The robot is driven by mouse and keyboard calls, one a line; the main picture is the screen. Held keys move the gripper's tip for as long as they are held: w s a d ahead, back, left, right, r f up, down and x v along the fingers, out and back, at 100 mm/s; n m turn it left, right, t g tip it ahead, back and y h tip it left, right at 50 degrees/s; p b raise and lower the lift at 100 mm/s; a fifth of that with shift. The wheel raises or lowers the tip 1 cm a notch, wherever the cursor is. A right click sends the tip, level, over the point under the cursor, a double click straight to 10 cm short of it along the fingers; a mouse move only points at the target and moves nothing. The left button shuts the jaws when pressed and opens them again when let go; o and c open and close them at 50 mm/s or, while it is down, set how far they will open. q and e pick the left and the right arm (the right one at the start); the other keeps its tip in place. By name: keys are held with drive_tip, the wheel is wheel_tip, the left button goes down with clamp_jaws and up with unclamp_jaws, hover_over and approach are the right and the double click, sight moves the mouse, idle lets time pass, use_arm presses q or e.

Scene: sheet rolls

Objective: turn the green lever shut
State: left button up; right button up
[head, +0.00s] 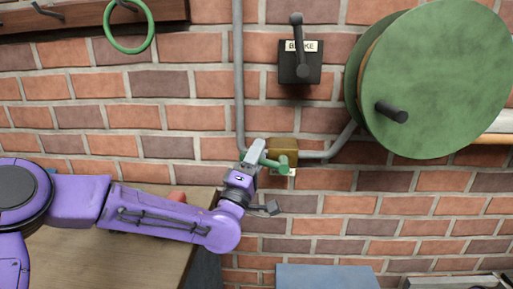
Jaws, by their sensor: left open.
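The green lever (284,161) is on the front of a small brass-coloured valve body (283,145) on the brick wall. A short green arm of it reaches left toward my gripper, and a rounded green end faces me. My left gripper (256,151) is open at the lever's left side, with a grey finger over or beside the green arm. I cannot tell whether it touches the lever. The gripper partly hides the lever's left end. My right gripper is not in view.
Grey pipes (238,75) run to the valve. A black brake switch (300,62) and a large green reel (430,80) with a dark handle are on the wall to the right. A green ring (129,27) hangs upper left. A wooden table (130,260) lies below my left arm.

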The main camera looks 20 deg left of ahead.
use_arm(q)
drive_tip(key=s+d+r, duration=0.3)
drive_tip(key=s+r, duration=0.7)
drive_tip(key=s, duration=0.3)
drive_tip(key=shift+s+d+p, duration=0.2)
drive_tip(key=shift+s+p, duration=0.1)
drive_tip(key=shift+s, duration=0.1)
